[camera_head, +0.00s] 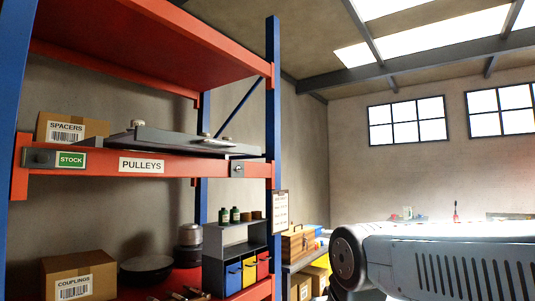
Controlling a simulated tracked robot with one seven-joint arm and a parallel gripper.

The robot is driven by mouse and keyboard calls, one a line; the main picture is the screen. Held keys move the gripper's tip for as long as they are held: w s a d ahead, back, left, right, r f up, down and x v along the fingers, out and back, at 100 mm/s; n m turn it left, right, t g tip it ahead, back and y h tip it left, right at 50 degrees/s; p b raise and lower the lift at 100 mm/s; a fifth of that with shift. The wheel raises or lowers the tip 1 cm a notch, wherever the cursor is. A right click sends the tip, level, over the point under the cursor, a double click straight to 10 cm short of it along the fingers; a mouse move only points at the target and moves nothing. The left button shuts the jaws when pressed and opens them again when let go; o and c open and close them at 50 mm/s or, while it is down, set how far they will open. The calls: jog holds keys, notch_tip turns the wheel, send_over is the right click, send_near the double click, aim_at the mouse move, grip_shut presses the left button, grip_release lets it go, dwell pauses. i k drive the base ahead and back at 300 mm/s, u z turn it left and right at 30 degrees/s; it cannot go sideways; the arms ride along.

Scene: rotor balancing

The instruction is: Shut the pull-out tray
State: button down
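A flat grey tray (190,143), which looks like the pull-out tray, is at the middle shelf level of the red and blue rack. I see it almost edge-on, lying over the red front beam (105,172) marked PULLEYS. Small round metal pieces show on top of it. How far it sticks out from the rack is hard to tell from this low angle. My arm (440,262) crosses the lower right, apart from the tray in the picture. My gripper is out of view.
A SPACERS box (72,128) stands beside the tray, left. Below are a COUPLINGS box (78,277), dark round parts and a grey bin unit (236,236) with coloured drawers. A clipboard (280,212) hangs by the blue post (272,100). A bench with a wooden toolbox (299,243) is behind.

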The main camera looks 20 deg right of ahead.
aim_at(147, 139)
jog(key=u, duration=0.2)
jog(key=i, duration=0.9)
jog(key=z, duration=0.1)
